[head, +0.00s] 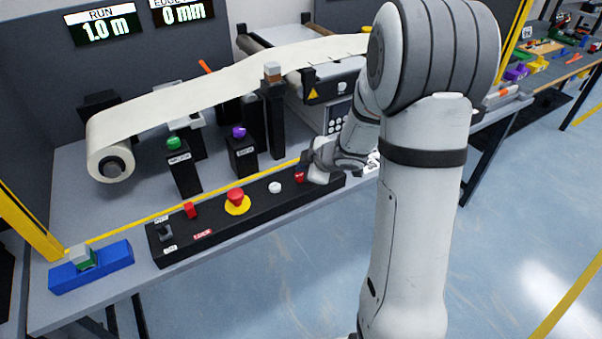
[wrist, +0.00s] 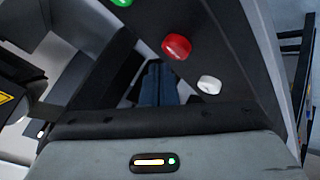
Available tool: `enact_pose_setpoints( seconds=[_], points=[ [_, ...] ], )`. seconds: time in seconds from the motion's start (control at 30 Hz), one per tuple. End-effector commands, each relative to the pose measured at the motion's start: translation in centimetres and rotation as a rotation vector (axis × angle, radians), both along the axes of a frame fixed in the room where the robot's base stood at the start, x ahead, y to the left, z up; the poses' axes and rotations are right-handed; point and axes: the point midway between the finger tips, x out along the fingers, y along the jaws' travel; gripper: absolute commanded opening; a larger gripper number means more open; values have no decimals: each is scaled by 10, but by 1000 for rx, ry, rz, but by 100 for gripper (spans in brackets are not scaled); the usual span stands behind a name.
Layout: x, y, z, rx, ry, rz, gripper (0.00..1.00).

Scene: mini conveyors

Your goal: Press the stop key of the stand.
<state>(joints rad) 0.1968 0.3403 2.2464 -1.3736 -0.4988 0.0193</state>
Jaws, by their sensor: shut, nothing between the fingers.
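The stand is a long black control panel (head: 258,208) along the table's front edge. Near its right end is a red key (head: 299,177), taken as the stop key, with a white key (head: 275,187) to its left. In the wrist view the red key (wrist: 176,46) lies between the white key (wrist: 209,85) and a green key (wrist: 122,2). My gripper (wrist: 156,76) is shut and empty, its dark fingertips just beside the red key; I cannot tell their height above the panel. In the head view my wrist hides the panel's right end, and the fingertips are not clear.
Behind are green-topped (head: 174,144) and purple-topped (head: 239,132) posts and a white web roll (head: 110,160). A blue block (head: 92,268) sits at left.

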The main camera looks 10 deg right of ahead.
Motion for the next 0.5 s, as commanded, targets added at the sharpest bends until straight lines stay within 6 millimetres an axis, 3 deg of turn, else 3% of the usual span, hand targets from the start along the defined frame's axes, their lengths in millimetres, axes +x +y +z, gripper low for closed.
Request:
enact_pose_setpoints(
  seconds=[0.23,0.5],
  points=[
    [0,0,6,0,0,0,0],
    [0,0,32,1,0,-1,0]
  ],
)
